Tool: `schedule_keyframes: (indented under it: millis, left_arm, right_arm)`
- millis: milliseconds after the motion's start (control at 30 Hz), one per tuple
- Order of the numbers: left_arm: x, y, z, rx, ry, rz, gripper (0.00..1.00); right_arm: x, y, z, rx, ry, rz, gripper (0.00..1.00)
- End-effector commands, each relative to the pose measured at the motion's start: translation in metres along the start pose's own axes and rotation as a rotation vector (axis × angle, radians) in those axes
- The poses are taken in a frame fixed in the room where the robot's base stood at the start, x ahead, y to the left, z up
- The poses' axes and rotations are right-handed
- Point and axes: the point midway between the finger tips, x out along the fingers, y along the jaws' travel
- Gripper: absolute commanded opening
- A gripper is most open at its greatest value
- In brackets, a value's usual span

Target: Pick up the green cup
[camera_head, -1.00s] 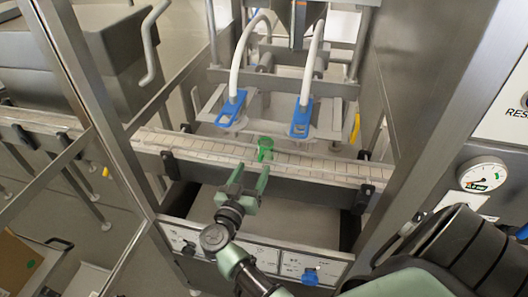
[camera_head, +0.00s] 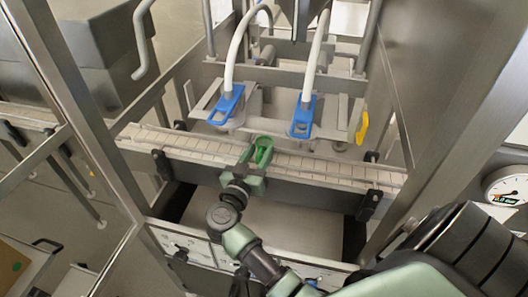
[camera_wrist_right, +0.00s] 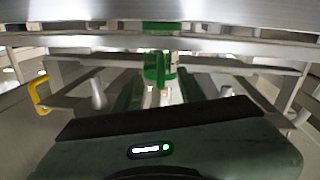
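The green cup (camera_head: 264,142) stands on the conveyor belt, below the two blue-clamped nozzles in the head view. My right gripper (camera_head: 258,155) reaches in from the front, its fingers on either side of the cup. In the right wrist view, the cup (camera_wrist_right: 158,66) shows between the two dark green fingers (camera_wrist_right: 160,88). The fingers look open, with a narrow gap on the right side of the cup. The cup's lower part is partly hidden by the gripper. My left gripper is not in view.
The conveyor (camera_head: 330,166) runs across, with a metal front rail and black brackets (camera_head: 369,205). Blue clamps (camera_head: 227,104) and (camera_head: 304,117) hold white hoses above it. Steel frame posts stand on both sides. A yellow handle (camera_head: 362,127) is at the right.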

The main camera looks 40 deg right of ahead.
Motion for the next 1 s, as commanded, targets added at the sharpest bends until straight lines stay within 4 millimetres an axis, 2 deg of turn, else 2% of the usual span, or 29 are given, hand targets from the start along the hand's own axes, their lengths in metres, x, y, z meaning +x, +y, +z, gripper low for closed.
schedule_keyframes:
  millis: [33, 100, 133, 1000]
  left_arm:
    - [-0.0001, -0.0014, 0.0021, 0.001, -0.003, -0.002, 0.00]
    - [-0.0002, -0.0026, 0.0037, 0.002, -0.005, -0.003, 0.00]
    - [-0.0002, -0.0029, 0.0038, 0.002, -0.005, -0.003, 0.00]
    - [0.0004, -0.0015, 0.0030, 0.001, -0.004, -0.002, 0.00]
  right_arm:
    - [0.0000, 0.0000, 0.0002, 0.000, 0.000, 0.000, 0.24]
    - [0.0001, 0.0001, 0.0003, 0.000, 0.000, 0.000, 0.04]
    - [0.0001, 0.0001, 0.0004, 0.000, 0.000, 0.000, 0.00]
    - [0.0012, 0.0018, 0.0052, -0.006, -0.008, 0.004, 0.00]
